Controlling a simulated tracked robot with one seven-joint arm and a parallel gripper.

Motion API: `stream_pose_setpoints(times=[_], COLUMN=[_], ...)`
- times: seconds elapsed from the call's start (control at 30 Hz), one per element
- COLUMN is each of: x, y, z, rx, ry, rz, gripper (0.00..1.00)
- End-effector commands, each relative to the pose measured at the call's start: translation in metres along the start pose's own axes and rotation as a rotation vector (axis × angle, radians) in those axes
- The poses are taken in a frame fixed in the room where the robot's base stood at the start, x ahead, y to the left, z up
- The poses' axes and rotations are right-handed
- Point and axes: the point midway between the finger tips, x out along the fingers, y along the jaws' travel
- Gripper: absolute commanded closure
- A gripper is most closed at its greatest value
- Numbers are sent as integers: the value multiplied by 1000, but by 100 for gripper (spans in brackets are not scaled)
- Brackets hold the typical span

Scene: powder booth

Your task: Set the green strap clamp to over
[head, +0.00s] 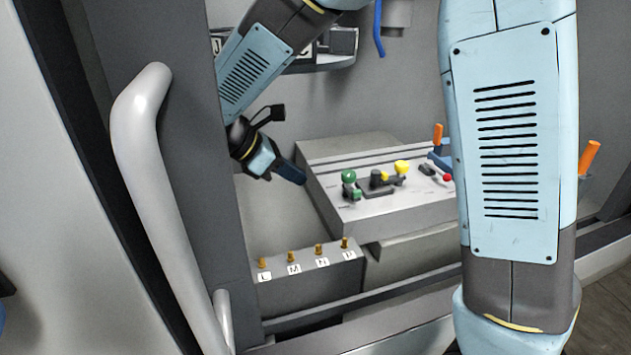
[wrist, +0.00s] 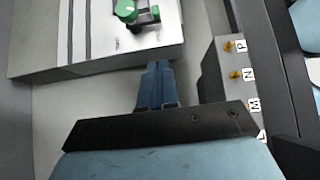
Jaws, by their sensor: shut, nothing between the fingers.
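The green strap clamp (head: 349,184) stands at the left end of the grey slotted table in the head view. It has a round green knob on top of a green base. In the wrist view the green clamp (wrist: 127,11) is at the top, partly cut off by the frame edge. My gripper (head: 303,180) is left of the clamp in the head view, apart from it. In the wrist view my gripper (wrist: 158,66) is shut and empty, pointing toward the table's near edge, short of the clamp.
The grey slotted table (head: 400,212) also bears a yellow-knobbed clamp (head: 401,168) and a red-knobbed one (head: 447,177). A box with brass pegs labelled L, M, N, P (head: 305,262) stands in front. A door with a grey handle (head: 150,150) is at left.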

Motion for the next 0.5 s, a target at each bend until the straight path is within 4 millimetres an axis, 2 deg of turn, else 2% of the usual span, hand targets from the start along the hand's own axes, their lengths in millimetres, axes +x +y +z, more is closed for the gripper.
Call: stream_pose_setpoints(times=[0.5], x=[86], y=[-1], z=[0], rx=[-1], ry=[0], rz=[-2], gripper=[100])
